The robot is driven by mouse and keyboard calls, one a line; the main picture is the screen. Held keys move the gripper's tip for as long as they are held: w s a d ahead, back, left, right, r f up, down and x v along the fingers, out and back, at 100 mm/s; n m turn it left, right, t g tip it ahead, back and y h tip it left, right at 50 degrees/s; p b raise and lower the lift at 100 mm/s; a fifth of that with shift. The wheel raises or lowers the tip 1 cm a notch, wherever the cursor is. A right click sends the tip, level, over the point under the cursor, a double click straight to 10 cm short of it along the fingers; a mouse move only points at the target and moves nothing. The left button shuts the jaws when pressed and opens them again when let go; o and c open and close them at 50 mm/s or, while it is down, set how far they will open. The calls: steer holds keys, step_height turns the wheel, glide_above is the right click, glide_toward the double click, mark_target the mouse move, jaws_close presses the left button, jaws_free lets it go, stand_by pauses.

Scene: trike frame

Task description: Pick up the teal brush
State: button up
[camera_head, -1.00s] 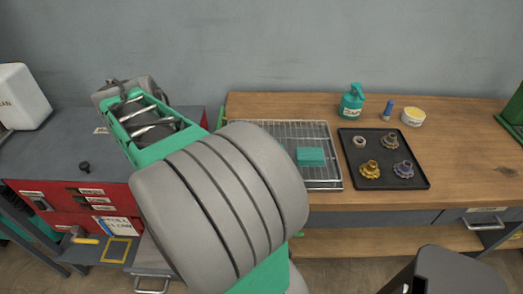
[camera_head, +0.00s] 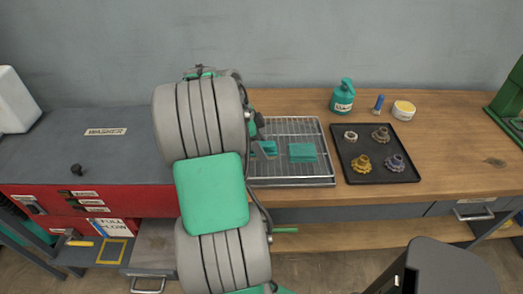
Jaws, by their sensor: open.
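A teal piece (camera_head: 266,148) shows on the left of the wire rack, just beside my arm. It may be the teal brush, but it is partly hidden and I cannot tell its full shape. A flat teal block (camera_head: 302,152) lies on the rack to its right. My gripper (camera_head: 258,128) shows only in part, as dark pieces beyond my arm and over the left part of the rack. It is open. My arm hides most of it, and I cannot see whether it touches the teal piece.
The wire rack (camera_head: 292,182) stands on the wooden bench. A black tray (camera_head: 378,177) with several gears is to its right. Behind the tray stand a teal bottle (camera_head: 343,98), a blue tube (camera_head: 379,103) and a white tub (camera_head: 404,110). A red cabinet (camera_head: 140,194) is left.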

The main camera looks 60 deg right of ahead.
mark_target(263, 143)
jaws_close()
stand_by(0.6)
steer(key=shift+r, duration=0.15)
steer(key=shift+r, duration=0.3)
step_height(263, 143, up, 3)
steer(key=shift+w+a+f, duration=0.1)
steer(key=shift+w+f, duration=0.05)
steer(key=w+a+r+p, duration=0.1)
steer(key=w+a+r, duration=0.2)
steer(key=a+r, duration=0.6)
steer(key=a, duration=0.4)
steer(key=shift+a+r, duration=0.25)
steer(key=c, duration=0.6)
jaws_free()
steer(key=c, duration=0.7)
